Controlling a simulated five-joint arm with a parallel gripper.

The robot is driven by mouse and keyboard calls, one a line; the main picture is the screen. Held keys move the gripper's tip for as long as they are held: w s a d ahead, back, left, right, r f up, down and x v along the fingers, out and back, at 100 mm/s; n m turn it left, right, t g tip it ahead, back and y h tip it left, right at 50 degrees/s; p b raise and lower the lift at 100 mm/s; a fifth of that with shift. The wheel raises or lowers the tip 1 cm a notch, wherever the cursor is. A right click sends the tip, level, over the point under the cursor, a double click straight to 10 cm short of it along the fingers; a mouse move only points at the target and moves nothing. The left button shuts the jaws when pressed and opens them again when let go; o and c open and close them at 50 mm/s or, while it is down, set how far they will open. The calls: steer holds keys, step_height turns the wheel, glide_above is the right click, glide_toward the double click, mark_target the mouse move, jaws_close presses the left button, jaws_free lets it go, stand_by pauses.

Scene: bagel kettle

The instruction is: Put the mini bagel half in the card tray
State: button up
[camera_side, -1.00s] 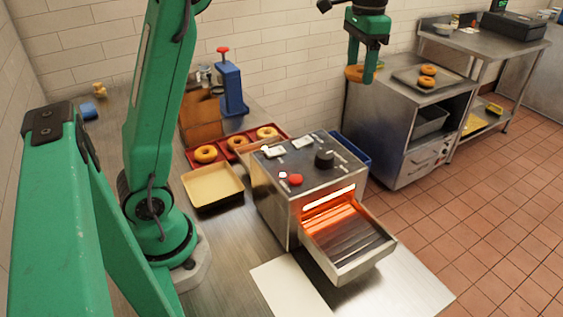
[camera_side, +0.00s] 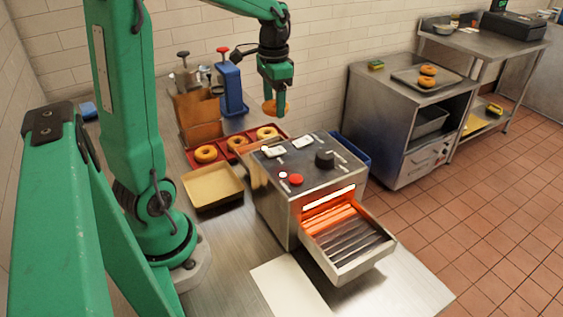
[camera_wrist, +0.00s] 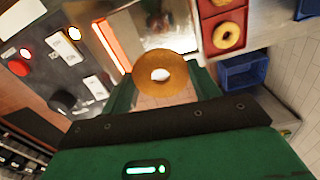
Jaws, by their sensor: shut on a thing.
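My gripper (camera_side: 277,108) is shut on the mini bagel half (camera_side: 283,107), an orange-brown ring, held in the air above the back of the toaster and the red tray. In the wrist view the bagel half (camera_wrist: 161,77) shows face on between the fingers, its hole clear. The card tray (camera_side: 212,187), shallow and tan with a dark outer edge, lies on the steel counter left of the toaster. It looks empty. My gripper is above it, farther back and to the right.
The toaster (camera_side: 318,170), with a glowing orange slot and sloping chute (camera_side: 350,240), stands right of the card tray. A red tray (camera_side: 222,150) with several bagels lies behind. Blue dispenser (camera_side: 231,88) stands at the back. A white sheet (camera_side: 290,287) lies in front.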

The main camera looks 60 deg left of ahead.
steer(key=s+a+f, duration=0.2)
steer(key=s+f, duration=0.3)
steer(key=s, duration=0.3)
steer(key=n, duration=0.2)
glide_toward(222, 185)
steer(key=shift+d+f, duration=0.1)
steer(key=shift+f, duration=1)
steer(key=shift+f, duration=0.15)
steer(key=shift+f, duration=1.9)
steer(key=o, duration=1)
steer(key=shift+f, duration=0.1)
